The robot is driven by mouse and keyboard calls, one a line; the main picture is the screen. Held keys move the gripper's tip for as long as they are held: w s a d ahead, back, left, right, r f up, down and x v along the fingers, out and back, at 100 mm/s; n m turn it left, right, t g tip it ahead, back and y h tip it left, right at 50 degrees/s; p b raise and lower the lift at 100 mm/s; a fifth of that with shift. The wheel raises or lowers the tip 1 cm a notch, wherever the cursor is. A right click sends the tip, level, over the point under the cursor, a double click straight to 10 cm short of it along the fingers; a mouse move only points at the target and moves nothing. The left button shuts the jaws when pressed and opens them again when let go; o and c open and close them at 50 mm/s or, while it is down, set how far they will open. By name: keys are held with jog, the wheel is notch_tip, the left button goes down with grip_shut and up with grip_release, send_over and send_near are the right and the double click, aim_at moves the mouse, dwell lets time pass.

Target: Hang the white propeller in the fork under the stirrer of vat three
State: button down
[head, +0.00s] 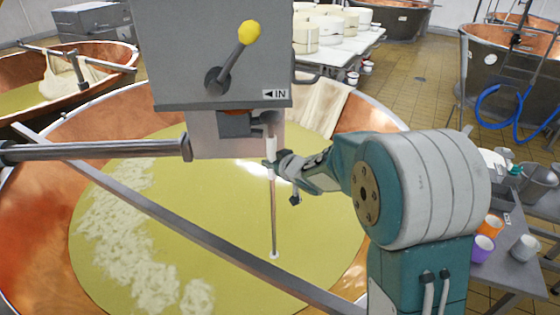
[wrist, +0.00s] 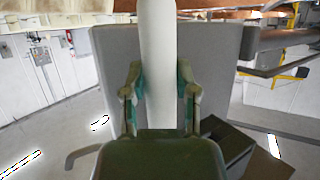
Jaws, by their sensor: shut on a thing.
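The white propeller (head: 271,147) is upright in my gripper (head: 273,166), its white top close to the underside of the stirrer housing (head: 215,50). A thin shaft runs down from it to a small white end at the yellow liquid's surface. In the wrist view the white piece (wrist: 158,50) stands between both fingers of my gripper (wrist: 160,95), which are shut on it. A pale block (head: 215,140) with a dark recess (head: 235,124) hangs under the housing, just left of the propeller's top. I cannot tell whether the propeller touches the fork.
A lever with a yellow knob (head: 249,32) and an "IN" label are on the housing. A metal bar (head: 180,215) crosses the copper vat (head: 35,230) below. A grey pipe (head: 95,150) enters from the left. A side table (head: 510,258) with cups stands at right.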

jog(key=shift+a, duration=0.6)
jog(key=shift+d+r, duration=0.35)
jog(key=shift+d, duration=0.4)
jog(key=a, duration=0.8)
dwell(5.2)
